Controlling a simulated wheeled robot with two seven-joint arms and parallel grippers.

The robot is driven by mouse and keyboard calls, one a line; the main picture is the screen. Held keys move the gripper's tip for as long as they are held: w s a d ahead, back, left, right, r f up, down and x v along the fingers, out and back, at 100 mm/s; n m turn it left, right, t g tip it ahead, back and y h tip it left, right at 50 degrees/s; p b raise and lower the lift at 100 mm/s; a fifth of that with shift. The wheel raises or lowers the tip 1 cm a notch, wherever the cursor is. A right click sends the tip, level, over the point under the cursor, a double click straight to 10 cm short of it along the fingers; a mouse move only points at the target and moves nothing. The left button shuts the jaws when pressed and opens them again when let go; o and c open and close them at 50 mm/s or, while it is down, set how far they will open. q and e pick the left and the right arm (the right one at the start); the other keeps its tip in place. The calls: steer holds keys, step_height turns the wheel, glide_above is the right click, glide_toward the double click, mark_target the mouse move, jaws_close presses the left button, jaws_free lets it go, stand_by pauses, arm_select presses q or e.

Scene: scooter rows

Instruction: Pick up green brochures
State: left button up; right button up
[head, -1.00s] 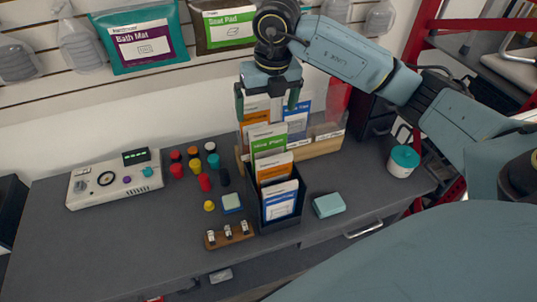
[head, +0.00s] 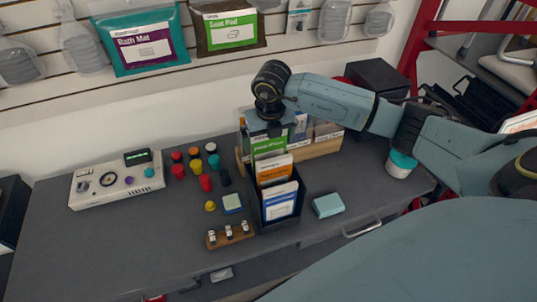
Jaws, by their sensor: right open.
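A green brochure (head: 270,146) stands in the dark brochure holder (head: 283,228) on the grey desk, behind orange brochures (head: 274,172) and a white and blue brochure (head: 280,205). My right gripper (head: 268,136) points down over the green brochure's top. Its fingers are at the brochure's upper part, one on either side, and the gripper is open. The fingertips are partly hard to make out against the cards. My left gripper is out of view.
A wooden rack (head: 325,145) with more cards stands behind the holder. A control box (head: 117,182), several coloured knobs (head: 206,183) and a teal block (head: 328,205) lie around. A white jar with a teal lid (head: 401,164) stands at right. The desk's front left is clear.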

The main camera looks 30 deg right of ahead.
steer(key=shift+f, duration=0.4)
steer(key=shift+c, duration=0.3)
steer(key=c, duration=1)
steer(key=shift+o, duration=0.2)
steer(key=shift+r, duration=0.15)
